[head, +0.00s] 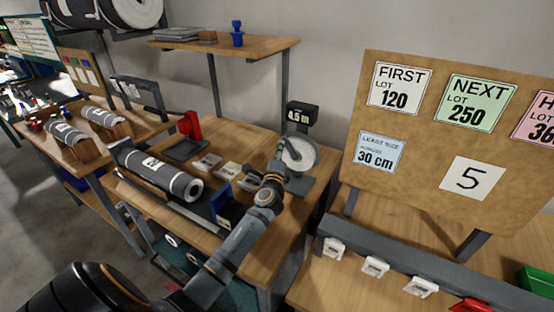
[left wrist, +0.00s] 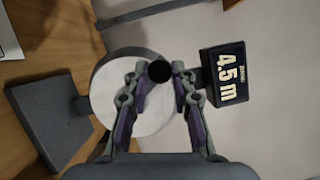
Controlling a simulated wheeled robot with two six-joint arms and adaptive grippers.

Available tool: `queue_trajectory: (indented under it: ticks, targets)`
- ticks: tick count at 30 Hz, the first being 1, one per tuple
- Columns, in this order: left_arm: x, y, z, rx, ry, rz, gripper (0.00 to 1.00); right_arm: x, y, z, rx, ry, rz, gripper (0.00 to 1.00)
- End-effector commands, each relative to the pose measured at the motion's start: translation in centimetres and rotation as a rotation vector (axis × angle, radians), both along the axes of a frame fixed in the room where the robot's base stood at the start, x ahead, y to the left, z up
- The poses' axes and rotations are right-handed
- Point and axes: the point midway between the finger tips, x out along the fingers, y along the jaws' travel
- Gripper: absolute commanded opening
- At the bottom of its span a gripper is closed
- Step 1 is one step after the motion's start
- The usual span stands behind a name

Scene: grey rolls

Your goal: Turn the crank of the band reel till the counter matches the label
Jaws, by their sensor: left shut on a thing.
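The band reel (head: 304,155) is a pale disc on a grey stand at the back right of the wooden bench; it fills the middle of the left wrist view (left wrist: 112,92). The counter (head: 302,115) is a dark box above it; in the left wrist view the counter (left wrist: 226,73) reads 4.5 m. My left gripper (head: 282,160) is at the reel's front. The wrist view shows its fingers (left wrist: 159,84) shut on the black crank knob (left wrist: 159,71). The crank arm is mostly hidden. A white label (head: 472,178) reading 5 is on the brown board. My right gripper is out of view.
A grey roll (head: 155,170) lies on the bench left of my arm, beside a blue block (head: 222,201) and several small pale blocks. A red holder (head: 190,125) stands behind. The board (head: 420,140) with lot cards stands on the right table.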

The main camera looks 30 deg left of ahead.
Motion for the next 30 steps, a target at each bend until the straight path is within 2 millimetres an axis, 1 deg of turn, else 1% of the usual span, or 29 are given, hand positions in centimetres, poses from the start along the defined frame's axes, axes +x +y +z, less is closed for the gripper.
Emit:
queue_trajectory:
  ticks: [1,15,24,30]
  targets:
    - [0.0,-0.2,-0.3,0.044,0.0,0.0,0.0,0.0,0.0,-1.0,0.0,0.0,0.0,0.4]
    - [0.2,-2.8,0.4,0.48,0.026,0.0,0.0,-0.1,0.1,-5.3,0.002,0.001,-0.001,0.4]
    - [0.2,-4.1,0.5,0.691,0.038,0.0,0.0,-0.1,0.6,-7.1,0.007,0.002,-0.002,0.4]
    - [0.3,-4.7,0.6,0.774,0.042,-0.001,0.0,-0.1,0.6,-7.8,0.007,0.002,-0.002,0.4]
